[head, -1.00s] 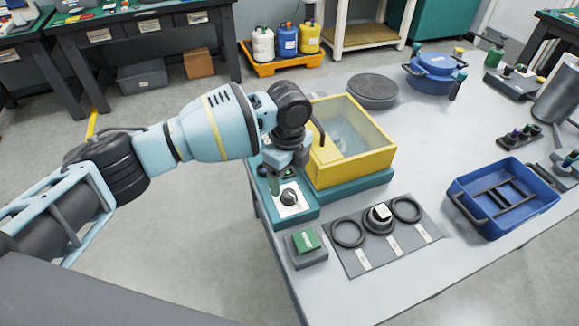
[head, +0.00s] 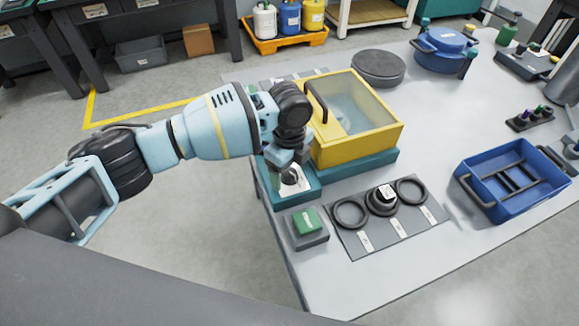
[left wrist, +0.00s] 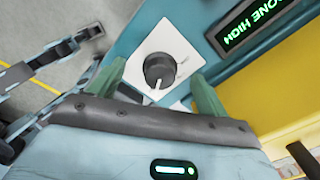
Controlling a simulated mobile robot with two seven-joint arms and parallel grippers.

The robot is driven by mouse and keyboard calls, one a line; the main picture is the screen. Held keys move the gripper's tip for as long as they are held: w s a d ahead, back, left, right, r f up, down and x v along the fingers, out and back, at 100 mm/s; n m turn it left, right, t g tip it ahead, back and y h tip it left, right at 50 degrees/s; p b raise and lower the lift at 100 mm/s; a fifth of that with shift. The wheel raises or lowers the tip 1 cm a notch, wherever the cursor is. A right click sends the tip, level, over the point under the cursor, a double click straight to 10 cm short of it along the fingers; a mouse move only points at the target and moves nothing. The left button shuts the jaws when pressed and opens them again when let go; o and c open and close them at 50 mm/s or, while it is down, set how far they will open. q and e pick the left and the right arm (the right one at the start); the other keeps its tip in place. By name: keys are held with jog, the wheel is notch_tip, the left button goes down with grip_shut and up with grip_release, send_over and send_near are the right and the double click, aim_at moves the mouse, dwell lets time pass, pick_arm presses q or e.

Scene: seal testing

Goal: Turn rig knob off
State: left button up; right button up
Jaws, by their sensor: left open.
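The rig is a yellow box with a clear lid (head: 357,118) on a teal base. Its round dark knob (left wrist: 159,70) sits on a white plate (left wrist: 180,50) in the left wrist view. The knob's white pointer faces down in that view, away from the printed label at its right. My left gripper (left wrist: 160,82) is open, with one green finger on each side of the knob, apart from it. In the head view the left gripper (head: 286,172) hangs over the knob and partly hides it. My right gripper is not in view.
A green display (left wrist: 258,22) beside the knob reads "ONE HIGH". A green block on a grey base (head: 307,226) stands in front. A mat with black rings (head: 350,212) lies to its right, and a blue tray (head: 478,190) stands further right.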

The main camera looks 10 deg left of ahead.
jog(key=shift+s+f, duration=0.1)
pick_arm(q)
jog(key=m, duration=0.3)
jog(key=shift+m, duration=0.3)
jog(key=m, duration=0.4)
jog(key=shift+b, duration=0.4)
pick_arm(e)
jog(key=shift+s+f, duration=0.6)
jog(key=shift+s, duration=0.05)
pick_arm(q)
jog(key=shift+c, duration=0.7)
jog(key=c, duration=1.3)
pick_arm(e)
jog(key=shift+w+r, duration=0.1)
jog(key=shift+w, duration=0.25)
